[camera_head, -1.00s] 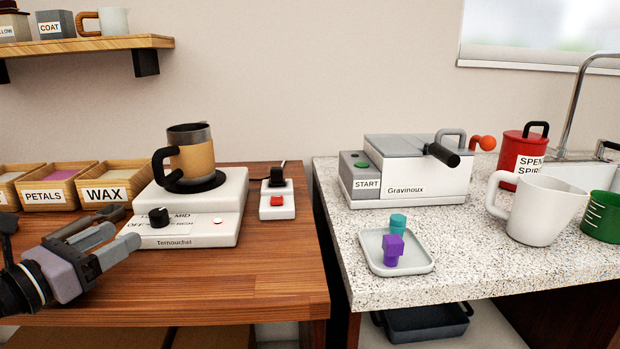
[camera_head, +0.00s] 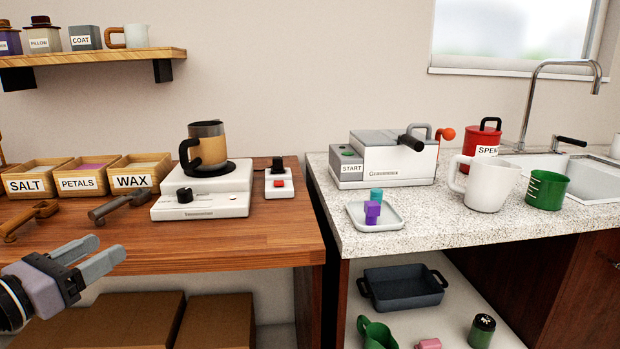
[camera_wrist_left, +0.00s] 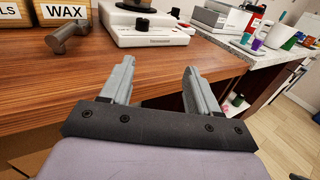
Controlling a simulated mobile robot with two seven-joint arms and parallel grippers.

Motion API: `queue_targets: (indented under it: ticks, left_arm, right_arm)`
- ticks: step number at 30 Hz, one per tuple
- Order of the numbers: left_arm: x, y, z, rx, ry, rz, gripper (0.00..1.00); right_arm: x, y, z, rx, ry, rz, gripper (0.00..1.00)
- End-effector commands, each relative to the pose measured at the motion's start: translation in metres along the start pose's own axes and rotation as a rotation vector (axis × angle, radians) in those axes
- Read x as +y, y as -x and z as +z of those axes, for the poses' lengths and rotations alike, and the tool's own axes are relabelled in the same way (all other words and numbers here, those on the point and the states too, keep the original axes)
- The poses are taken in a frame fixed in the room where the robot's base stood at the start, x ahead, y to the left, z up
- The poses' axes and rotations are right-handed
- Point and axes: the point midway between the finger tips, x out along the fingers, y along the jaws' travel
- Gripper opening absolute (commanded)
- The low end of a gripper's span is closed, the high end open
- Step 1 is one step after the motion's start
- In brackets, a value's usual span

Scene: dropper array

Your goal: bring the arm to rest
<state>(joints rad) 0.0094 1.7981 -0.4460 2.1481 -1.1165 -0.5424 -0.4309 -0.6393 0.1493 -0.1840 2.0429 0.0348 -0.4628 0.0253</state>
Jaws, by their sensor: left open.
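My left gripper (camera_head: 97,258) is at the lower left of the head view, in front of the wooden table's front edge. Its two grey fingers are apart with nothing between them. In the left wrist view the open fingers (camera_wrist_left: 158,88) point toward the wooden table (camera_wrist_left: 165,60).
A white hot plate (camera_head: 205,192) bears a mug (camera_head: 210,145) on the wooden table (camera_head: 270,240). Labelled boxes (camera_head: 133,180) and two scoops (camera_head: 110,208) lie left of it. A stone counter (camera_head: 440,232) holds a grey machine (camera_head: 400,165), a tray (camera_head: 387,226) and jugs.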

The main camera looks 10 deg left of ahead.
Motion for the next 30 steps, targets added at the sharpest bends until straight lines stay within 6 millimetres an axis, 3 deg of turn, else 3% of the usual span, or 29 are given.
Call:
queue_targets:
  ticks: [1, 8, 14, 23, 30]
  left_arm:
    - [-0.001, -0.001, -0.016, 0.008, 0.095, 0.015, 0.61]
    - [-0.008, 0.000, -0.071, 0.039, 0.481, 0.092, 0.61]
    - [-0.023, 0.008, -0.136, 0.078, 0.908, 0.195, 0.61]
    - [-0.069, 0.034, -0.232, 0.118, 1.596, 0.404, 0.61]
    - [-0.122, 0.062, -0.295, 0.110, 2.140, 0.606, 0.61]
  right_arm:
    - [0.000, 0.001, 0.003, -0.005, -0.001, -0.001, 0.43]
    - [0.000, -0.001, -0.001, 0.002, 0.001, 0.000, 0.43]
    - [0.001, -0.001, -0.003, 0.007, 0.003, 0.001, 0.43]
    - [0.001, -0.001, -0.003, 0.007, 0.005, 0.001, 0.43]
    - [0.001, -0.001, -0.003, 0.006, 0.005, 0.001, 0.43]
